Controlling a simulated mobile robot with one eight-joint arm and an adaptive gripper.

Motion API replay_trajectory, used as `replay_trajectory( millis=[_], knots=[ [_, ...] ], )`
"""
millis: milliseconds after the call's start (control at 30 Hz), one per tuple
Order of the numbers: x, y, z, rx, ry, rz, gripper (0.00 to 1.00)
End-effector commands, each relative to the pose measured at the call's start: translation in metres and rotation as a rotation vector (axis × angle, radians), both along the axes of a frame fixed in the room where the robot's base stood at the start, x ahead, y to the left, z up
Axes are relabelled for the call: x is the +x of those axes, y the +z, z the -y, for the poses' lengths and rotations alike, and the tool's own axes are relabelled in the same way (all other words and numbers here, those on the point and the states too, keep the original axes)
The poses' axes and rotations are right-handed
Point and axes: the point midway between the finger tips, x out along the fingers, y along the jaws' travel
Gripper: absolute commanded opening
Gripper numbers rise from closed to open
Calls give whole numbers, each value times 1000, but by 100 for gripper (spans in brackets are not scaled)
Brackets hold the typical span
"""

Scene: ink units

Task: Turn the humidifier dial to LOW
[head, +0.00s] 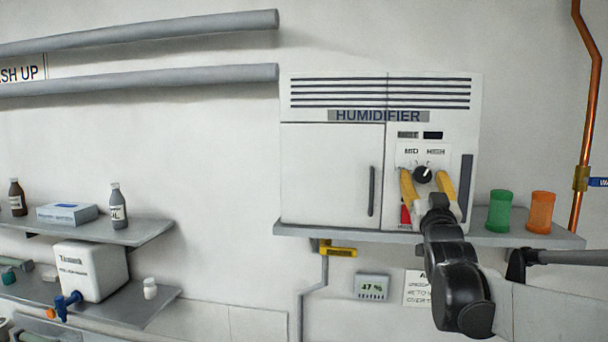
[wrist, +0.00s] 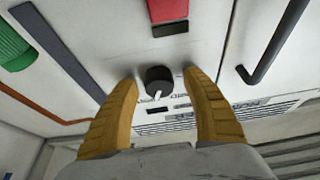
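The white humidifier (head: 333,170) stands on a wall shelf. Its round black dial (head: 423,174) is on the right-hand panel, and its white pointer mark leans up and right, toward the HIGH label (head: 436,152). A MID label (head: 411,152) is at upper left of the dial; no LOW label is readable. My gripper (head: 424,181) is open, with one yellow finger on each side of the dial. In the wrist view the dial (wrist: 159,82) sits between the spread fingertips of my gripper (wrist: 161,76), with gaps on both sides.
A door handle (head: 371,191) is to the left. Green (head: 499,211) and orange (head: 541,212) cups stand on the shelf (head: 300,232) to the right, near a copper pipe (head: 590,110).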

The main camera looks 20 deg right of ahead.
Motion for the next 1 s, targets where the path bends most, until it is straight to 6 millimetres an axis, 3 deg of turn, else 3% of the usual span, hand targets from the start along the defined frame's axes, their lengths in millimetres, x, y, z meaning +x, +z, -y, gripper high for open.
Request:
replay_trajectory(
  millis=[33, 167, 567, 1000],
  knots=[
    [0, 0, 0, 0, 0, 0, 41],
    [0, 0, 0, 0, 0, 0, 3],
    [-1, -1, 1, -46, -2, -29, 3],
    [-2, 0, 3, -335, -3, -207, 3]
  ],
)
